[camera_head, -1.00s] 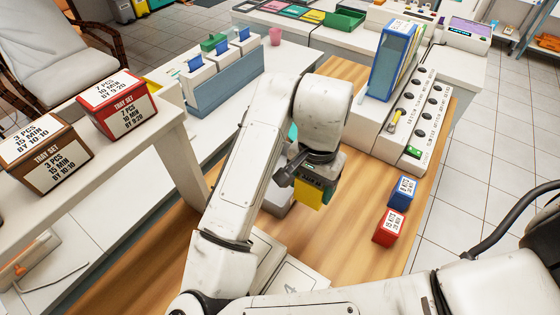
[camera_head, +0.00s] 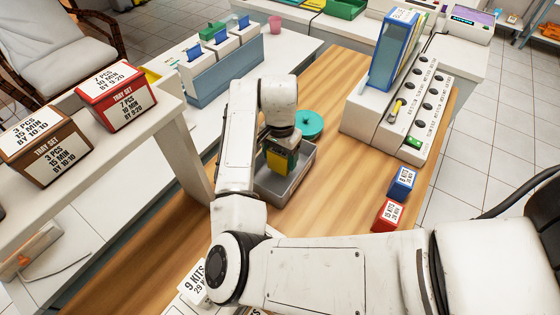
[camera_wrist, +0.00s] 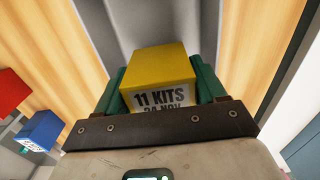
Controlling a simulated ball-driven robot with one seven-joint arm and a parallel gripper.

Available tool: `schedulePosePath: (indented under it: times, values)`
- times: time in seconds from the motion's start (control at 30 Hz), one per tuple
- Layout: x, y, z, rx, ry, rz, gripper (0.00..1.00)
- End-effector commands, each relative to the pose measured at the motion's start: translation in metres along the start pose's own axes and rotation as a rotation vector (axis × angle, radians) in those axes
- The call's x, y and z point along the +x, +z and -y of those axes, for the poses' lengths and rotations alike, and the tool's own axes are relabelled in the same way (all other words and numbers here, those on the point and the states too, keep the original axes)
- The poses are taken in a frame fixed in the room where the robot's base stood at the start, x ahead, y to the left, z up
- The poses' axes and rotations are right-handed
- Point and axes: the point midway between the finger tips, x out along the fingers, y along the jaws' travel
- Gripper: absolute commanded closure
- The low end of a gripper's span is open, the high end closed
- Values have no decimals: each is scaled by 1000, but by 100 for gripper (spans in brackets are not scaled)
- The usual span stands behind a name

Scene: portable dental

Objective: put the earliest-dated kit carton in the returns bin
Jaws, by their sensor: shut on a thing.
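My gripper (camera_head: 282,148) is shut on a yellow carton (camera_head: 279,162). The carton also shows in the wrist view (camera_wrist: 158,68), between green fingers, with a label reading "11 KITS" and what looks like "24 NOV". It is over the grey open bin (camera_head: 301,180); whether it touches the bin's floor I cannot tell. A blue carton (camera_head: 402,183) and a red carton (camera_head: 387,214) stand on the wooden top to the right; their small dates are hard to read. A white labelled item (camera_head: 193,282) reading "9 KITS" and "29" is partly hidden by my arm.
A teal round lid or dish (camera_head: 308,124) lies behind the bin. A white panel with black knobs (camera_head: 418,95) and a blue-framed box stand at the back right. Tray-set boxes (camera_head: 115,97) sit on the left shelf. Bare wood lies right of the bin.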

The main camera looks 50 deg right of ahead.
Motion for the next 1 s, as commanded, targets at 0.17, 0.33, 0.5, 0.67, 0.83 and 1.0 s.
schedulePosePath:
  times: [0.17, 0.33, 0.5, 0.67, 0.83, 1.0]
  values:
    - [23, 0, 1, 0, 1, 2, 61]
    - [32, -1, 1, 1, -1, 1, 61]
    - [32, -1, 1, 1, -1, 0, 61]
    - [35, -1, 1, 1, 0, 0, 28]
    - [34, -1, 1, 1, 0, 0, 19]
    - [33, -1, 1, 1, -1, 0, 19]
